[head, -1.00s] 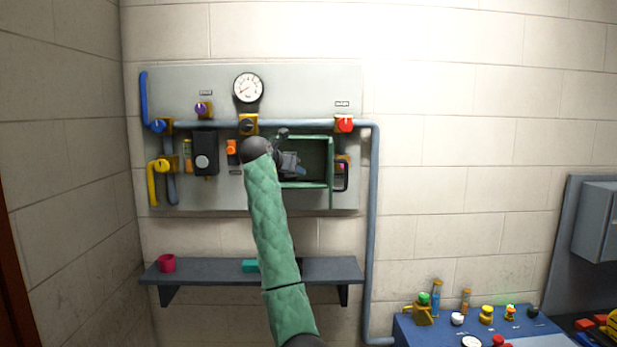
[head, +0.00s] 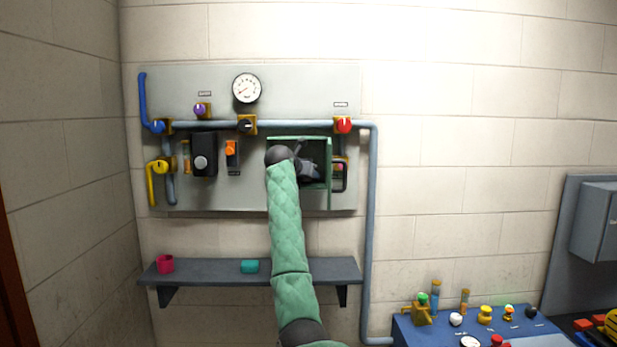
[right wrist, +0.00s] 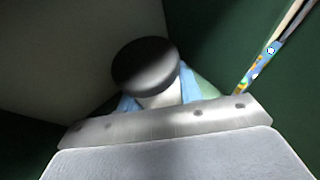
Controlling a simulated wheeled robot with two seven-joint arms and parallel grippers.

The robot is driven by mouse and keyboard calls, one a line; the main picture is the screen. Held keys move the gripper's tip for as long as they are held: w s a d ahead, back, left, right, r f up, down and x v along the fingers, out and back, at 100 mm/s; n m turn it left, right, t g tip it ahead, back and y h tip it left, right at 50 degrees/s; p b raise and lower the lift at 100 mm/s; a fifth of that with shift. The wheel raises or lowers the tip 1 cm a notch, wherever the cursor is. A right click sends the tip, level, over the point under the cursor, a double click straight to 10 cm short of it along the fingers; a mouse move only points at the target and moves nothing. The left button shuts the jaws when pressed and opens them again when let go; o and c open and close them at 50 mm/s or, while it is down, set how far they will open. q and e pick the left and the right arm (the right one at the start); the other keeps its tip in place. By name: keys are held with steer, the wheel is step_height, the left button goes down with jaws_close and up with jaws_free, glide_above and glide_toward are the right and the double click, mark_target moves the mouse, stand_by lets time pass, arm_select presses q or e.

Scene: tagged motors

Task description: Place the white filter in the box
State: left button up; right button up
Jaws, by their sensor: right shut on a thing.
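The green box (head: 329,172) is fixed on the grey wall panel, with its front open. My right arm reaches up to it, and my right gripper (head: 310,176) is at the opening, hiding much of the inside. In the right wrist view, the light-blue fingers of my right gripper (right wrist: 160,102) are shut on the white filter (right wrist: 160,97), a pale body with a dark round end. Dark green walls surround it there. Whether the filter touches the box's floor or back is unclear. In the head view the filter is hidden. My left gripper is not in view.
The panel has a gauge (head: 246,88), a red knob (head: 344,125) right of the box, and an orange switch (head: 231,148) to its left. A blue bench (head: 420,335) stands lower right.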

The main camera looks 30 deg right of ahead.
steer(key=shift+f, duration=0.2)
steer(key=shift+f, duration=0.1)
steer(key=o, duration=1)
